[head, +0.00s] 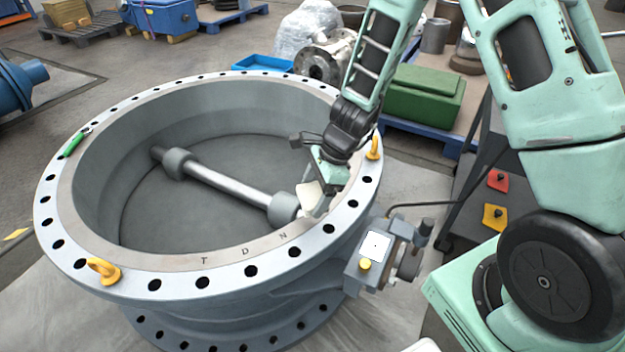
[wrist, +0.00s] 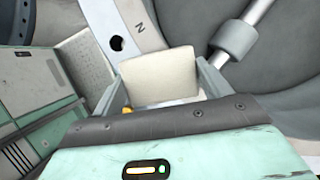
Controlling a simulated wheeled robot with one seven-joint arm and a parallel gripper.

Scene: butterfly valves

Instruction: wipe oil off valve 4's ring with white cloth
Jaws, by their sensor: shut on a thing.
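The large grey butterfly valve (head: 215,268) lies face up, its flange ring drilled with bolt holes and lettered T, D, N on the inner face. Its number does not show. My gripper (head: 318,203) points down at the inner right edge of the ring, beside the shaft's near end. It is shut on the white cloth (head: 309,194). In the wrist view the cloth (wrist: 160,78) is a pale folded pad between the two fingers, with the ring (wrist: 128,30) behind it. I cannot tell whether the cloth touches the ring. I cannot make out oil.
A green-handled tool (head: 76,142) lies on the flange's left. A gearbox (head: 380,255) juts from the valve's right side. A green case (head: 425,97) stands behind.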

